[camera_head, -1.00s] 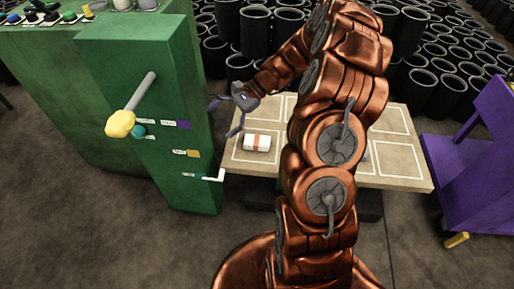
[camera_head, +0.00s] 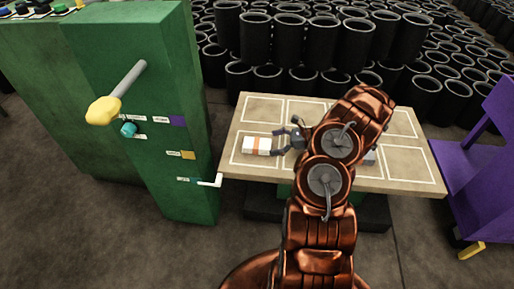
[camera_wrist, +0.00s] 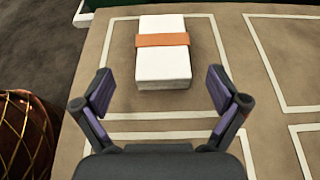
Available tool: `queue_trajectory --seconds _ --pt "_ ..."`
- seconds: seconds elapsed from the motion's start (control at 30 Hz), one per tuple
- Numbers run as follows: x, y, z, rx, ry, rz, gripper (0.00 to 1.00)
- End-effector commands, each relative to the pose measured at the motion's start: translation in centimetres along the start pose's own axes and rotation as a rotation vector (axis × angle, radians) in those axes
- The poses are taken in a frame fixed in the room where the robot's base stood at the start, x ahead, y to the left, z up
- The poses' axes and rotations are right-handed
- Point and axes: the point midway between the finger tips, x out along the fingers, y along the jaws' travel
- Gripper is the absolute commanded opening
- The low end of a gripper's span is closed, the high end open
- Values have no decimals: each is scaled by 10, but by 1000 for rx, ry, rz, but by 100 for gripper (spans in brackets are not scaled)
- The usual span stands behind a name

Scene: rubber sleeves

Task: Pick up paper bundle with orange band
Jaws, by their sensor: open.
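The paper bundle (camera_head: 249,145) is a white block with an orange band around its middle. It lies flat inside a white outlined square near the left end of the tan table (camera_head: 300,174). In the wrist view the bundle (camera_wrist: 163,66) is ahead of my gripper (camera_wrist: 160,88), roughly centred between the two fingertips. My gripper (camera_head: 279,142) is open and empty, low over the table and just right of the bundle in the head view. The near end of the bundle reaches about level with the fingertips in the wrist view; I cannot tell if they touch.
A purple structure (camera_head: 480,170) is at right. Other outlined squares nearby look bare.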

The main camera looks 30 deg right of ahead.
Motion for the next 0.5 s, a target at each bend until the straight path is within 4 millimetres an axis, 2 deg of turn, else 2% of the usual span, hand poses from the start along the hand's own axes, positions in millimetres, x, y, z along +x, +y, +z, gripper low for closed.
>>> queue_trajectory --seconds 0.27,0.5 --pt "27 1 1 0 -1 4 97" --pt "58 -3 4 -3 1 3 97"
